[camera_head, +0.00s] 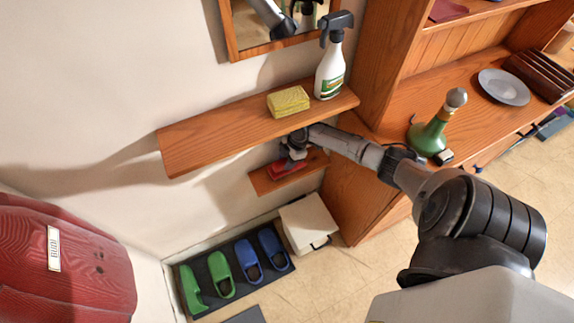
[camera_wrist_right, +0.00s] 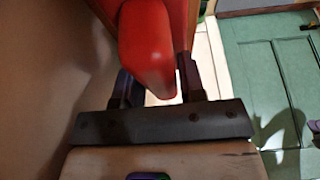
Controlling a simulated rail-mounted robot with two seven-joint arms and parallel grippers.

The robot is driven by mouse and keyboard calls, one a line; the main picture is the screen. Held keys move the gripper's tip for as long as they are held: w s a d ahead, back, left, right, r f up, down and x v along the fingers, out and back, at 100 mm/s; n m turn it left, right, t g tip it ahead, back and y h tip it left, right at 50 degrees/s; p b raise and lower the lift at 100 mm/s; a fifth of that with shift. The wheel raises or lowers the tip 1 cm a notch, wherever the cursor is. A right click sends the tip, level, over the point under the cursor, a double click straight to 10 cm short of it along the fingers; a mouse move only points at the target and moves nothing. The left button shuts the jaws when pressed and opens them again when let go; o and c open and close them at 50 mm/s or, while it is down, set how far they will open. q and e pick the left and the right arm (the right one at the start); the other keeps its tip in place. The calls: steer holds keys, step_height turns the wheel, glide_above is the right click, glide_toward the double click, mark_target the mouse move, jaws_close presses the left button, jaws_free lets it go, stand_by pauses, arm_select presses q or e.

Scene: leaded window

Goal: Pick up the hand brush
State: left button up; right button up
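The hand brush (camera_head: 286,168) is red and lies on a small lower wall shelf in the head view. Its rounded red handle (camera_wrist_right: 147,45) fills the top middle of the right wrist view. My right gripper (camera_head: 295,148) is at the brush, just under the upper shelf. In the wrist view the two dark fingers of my right gripper (camera_wrist_right: 160,88) stand apart, one on each side of the handle; a bright gap shows near the handle's end. Firm contact cannot be made out. The brush's bristles are hidden. My left gripper is not in view.
The upper shelf (camera_head: 215,130) holds a yellow sponge (camera_head: 288,101) and a spray bottle (camera_head: 331,70). The small lower shelf (camera_head: 262,185) is close beneath. A wooden cabinet (camera_head: 378,75) with a green bottle (camera_head: 430,135) stands right. A white box (camera_head: 308,222) and several clogs (camera_head: 221,275) are below.

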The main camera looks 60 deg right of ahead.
steer(key=c, duration=0.6)
steer(key=shift+o, duration=0.2)
steer(key=shift+r+p, duration=0.35)
steer(key=shift+r, duration=0.25)
step_height(320, 180, up, 6)
steer(key=shift+s+r+p, duration=0.15)
steer(key=shift+p, duration=0.85)
steer(key=s+a+p, duration=0.4)
steer(key=s+a, duration=0.7)
steer(key=s, duration=0.5)
steer(key=shift+a, duration=0.15)
steer(key=shift+s, duration=0.1)
